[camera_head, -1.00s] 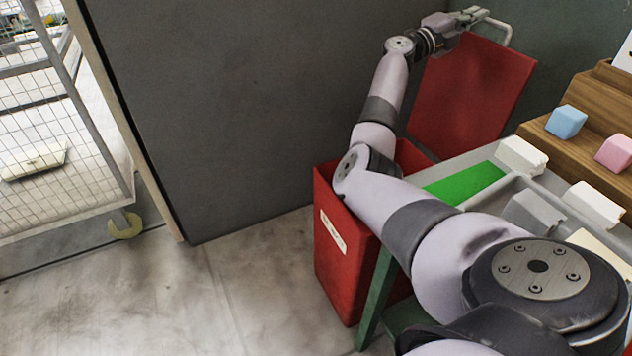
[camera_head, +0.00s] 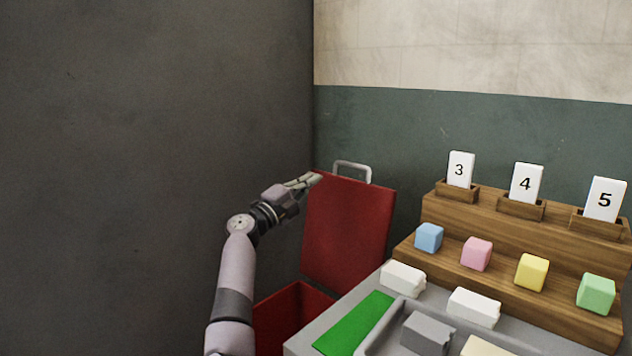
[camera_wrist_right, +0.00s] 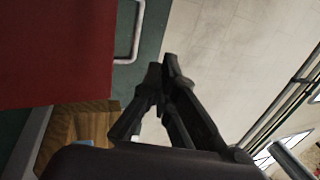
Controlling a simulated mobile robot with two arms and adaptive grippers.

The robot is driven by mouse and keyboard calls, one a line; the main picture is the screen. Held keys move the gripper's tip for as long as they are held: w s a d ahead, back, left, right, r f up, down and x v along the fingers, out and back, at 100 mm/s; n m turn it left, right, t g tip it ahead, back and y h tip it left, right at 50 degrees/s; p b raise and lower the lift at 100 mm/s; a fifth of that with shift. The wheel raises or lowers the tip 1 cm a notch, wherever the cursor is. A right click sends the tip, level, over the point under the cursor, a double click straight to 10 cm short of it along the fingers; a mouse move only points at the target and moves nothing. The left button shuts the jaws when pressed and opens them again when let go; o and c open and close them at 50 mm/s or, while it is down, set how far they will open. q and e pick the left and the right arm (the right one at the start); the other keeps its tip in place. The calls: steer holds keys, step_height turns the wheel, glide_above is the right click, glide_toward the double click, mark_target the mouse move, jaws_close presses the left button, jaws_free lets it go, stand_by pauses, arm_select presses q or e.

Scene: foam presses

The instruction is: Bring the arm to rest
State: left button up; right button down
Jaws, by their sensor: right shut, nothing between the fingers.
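My right gripper (camera_head: 312,180) is raised in front of the open red lid of a red bin, near the lid's upper left corner. In the right wrist view its dark fingers (camera_wrist_right: 167,70) are closed together with nothing between them. My right arm reaches up from the bottom of the head view, bent at the wrist. My left gripper is not in view.
The red bin (camera_head: 290,312) stands open with its lid (camera_head: 350,235) up and a metal handle (camera_head: 352,168). To the right is a grey table with a green mat (camera_head: 352,325), white blocks (camera_head: 403,278), and a wooden stepped rack (camera_head: 440,212) holding coloured cubes and number cards.

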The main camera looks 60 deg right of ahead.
steer(key=shift+v, duration=1.6)
